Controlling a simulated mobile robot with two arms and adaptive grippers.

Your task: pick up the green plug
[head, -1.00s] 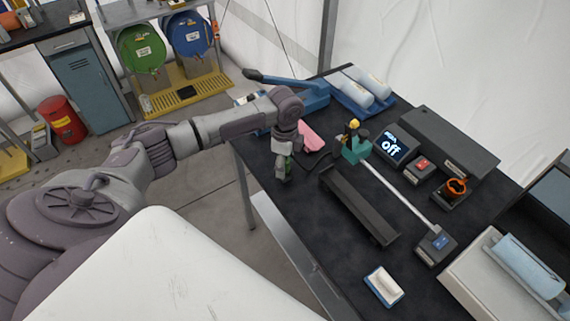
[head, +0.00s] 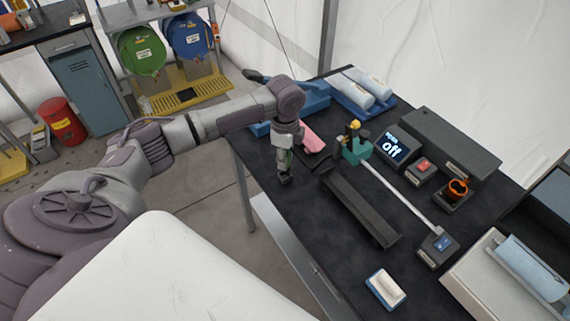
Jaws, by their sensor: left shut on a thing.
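My left gripper (head: 285,176) points down over the near left part of the black workbench (head: 310,222). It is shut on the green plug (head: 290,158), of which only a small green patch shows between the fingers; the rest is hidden. A dark cord runs from beside the gripper toward the middle of the bench. I cannot tell whether the plug touches the bench top. My right gripper is not in view.
Right of the gripper are a pink cloth (head: 312,139), a teal fixture (head: 357,152), a long black tray (head: 360,207) and a display reading "off" (head: 391,149). A blue lever tool (head: 312,95) lies behind.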

